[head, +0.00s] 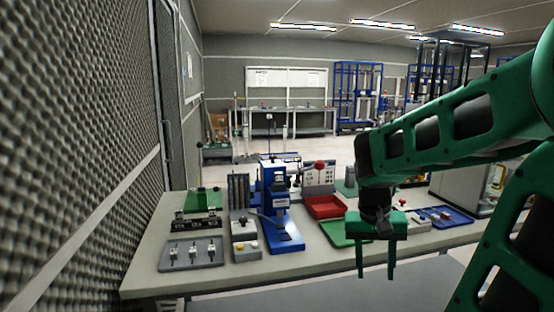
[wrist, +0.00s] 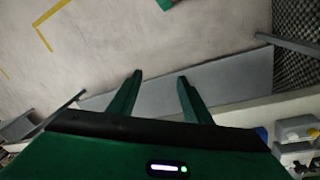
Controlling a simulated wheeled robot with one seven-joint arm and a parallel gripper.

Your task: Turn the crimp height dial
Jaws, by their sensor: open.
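The blue crimp press (head: 275,205) stands upright on the bench, left of the middle in the head view. A red-knobbed lever (head: 319,165) is to the right of its top. I cannot pick out the crimp height dial on it at this size. My gripper (head: 375,274) points down near the bench's front edge, to the right of the press and well apart from it. In the wrist view my gripper's two fingers (wrist: 160,82) are apart with nothing between them, over floor and a grey surface.
The bench (head: 330,262) holds a grey fixture tray (head: 192,262), a button box (head: 244,250), a red bin (head: 325,207), a green mat (head: 335,234) and a blue tray (head: 450,218). A foam-covered wall (head: 80,130) runs along the left. The bench front right of the press is mostly clear.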

